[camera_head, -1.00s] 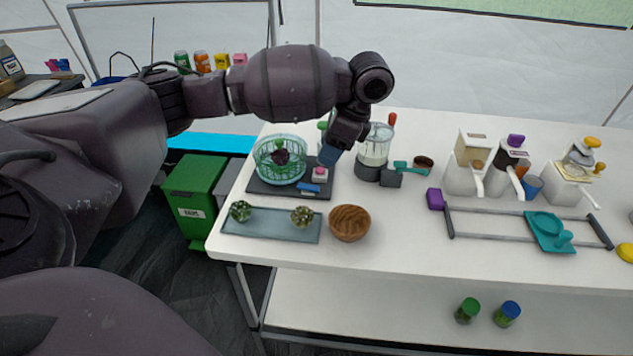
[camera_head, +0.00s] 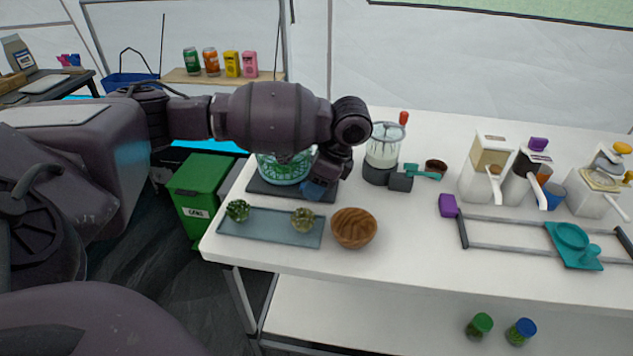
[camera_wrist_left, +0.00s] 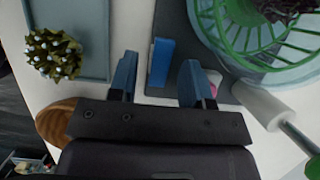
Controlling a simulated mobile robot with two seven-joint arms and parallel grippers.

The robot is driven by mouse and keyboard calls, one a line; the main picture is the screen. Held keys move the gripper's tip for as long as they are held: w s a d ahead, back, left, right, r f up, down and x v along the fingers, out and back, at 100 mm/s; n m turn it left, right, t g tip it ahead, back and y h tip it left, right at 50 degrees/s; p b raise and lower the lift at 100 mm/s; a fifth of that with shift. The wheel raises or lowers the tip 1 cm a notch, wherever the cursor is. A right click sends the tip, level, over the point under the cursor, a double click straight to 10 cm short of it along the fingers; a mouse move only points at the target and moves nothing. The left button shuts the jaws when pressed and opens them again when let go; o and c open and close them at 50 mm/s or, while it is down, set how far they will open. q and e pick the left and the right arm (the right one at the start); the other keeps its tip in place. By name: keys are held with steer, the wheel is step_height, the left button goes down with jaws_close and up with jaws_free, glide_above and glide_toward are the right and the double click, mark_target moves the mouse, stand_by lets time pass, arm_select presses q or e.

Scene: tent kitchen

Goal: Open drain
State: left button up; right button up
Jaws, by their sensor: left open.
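The dark base (camera_head: 262,188) carries a clear bowl with a green wire basket (camera_head: 284,168). In the left wrist view, a small blue block (camera_wrist_left: 161,62), which looks like the drain lever, stands on the edge of the base (camera_wrist_left: 180,40). My left gripper (camera_head: 314,186) hangs low over the front right of the base. In the left wrist view, the open left gripper (camera_wrist_left: 159,68) has one blue finger on each side of the blue block, apart from it. A pink button (camera_wrist_left: 214,80) is partly hidden behind one finger. My right gripper is out of view.
A grey-blue tray (camera_head: 265,232) with two green plants lies in front of the base. A wooden bowl (camera_head: 354,228) stands to its right. A blender-like jar (camera_head: 382,150) stands right of the gripper. The table's front middle is clear.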

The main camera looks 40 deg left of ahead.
arm_select(q)
steer(key=shift+c, duration=0.2)
jaws_close()
steer(key=shift+a+r+h+p, duration=0.1)
steer(key=shift+r+h+p, duration=0.3)
steer(key=shift+p, duration=0.3)
steer(key=shift+s+r+t+p, duration=0.15)
steer(key=shift+t+p, duration=0.15)
steer(key=shift+p, duration=0.2)
steer(key=shift+a+t+h+p, duration=0.15)
steer(key=shift+t+h+p, duration=0.25)
steer(key=shift+h+p, duration=0.6)
steer(key=shift+f+p, duration=0.2)
steer(key=shift+p, duration=0.35)
steer(key=shift+f, duration=0.25)
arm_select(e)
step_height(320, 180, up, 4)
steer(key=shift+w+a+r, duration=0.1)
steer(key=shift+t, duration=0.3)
arm_select(q)
steer(key=shift+o, duration=0.2)
jaws_free()
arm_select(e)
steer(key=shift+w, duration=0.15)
